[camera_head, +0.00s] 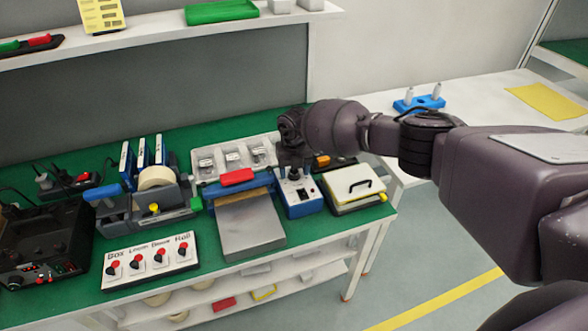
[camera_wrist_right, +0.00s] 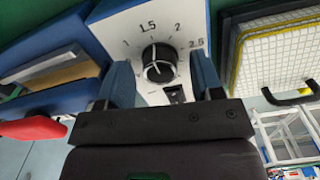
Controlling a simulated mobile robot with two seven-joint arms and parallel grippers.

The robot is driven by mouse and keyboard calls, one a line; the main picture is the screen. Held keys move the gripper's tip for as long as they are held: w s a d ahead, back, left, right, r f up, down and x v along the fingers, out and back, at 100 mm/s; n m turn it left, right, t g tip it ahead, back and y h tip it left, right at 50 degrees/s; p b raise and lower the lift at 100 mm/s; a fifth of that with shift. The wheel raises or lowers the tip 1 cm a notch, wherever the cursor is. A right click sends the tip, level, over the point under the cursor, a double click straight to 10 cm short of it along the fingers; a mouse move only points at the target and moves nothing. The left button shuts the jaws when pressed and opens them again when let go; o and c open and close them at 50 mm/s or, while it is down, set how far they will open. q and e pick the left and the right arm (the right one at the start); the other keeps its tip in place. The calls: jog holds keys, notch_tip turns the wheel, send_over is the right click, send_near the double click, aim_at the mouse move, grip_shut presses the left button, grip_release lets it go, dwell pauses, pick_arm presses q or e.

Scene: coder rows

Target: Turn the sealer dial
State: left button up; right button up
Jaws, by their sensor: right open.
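The sealer's control box (camera_head: 301,201) is a blue and white unit on the green bench, right of the sealer's grey plate and red bar (camera_head: 237,177). Its black dial (camera_wrist_right: 159,63) shows in the right wrist view, with a white scale of 1, 1.5, 2 and 2.5 around it. My right gripper (camera_wrist_right: 162,75) is open, with one finger on each side of the dial; I cannot tell whether they touch it. In the head view the right gripper (camera_head: 292,160) is above the box and partly hides the dial. My left gripper is not in view.
A case with a black handle (camera_head: 354,189) stands close on the right of the box. A tray of parts (camera_head: 233,157) lies behind the sealer. A panel of red-black knobs (camera_head: 150,262), a tape dispenser (camera_head: 150,205) and a black unit (camera_head: 45,245) stand left.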

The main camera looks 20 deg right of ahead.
aim_at(294, 171)
jog(key=shift+r, duration=0.6)
notch_tip(294, 171, up, 10)
jog(key=p, duration=0.1)
jog(key=shift+f+p, duration=0.15)
jog(key=shift+p, duration=0.15)
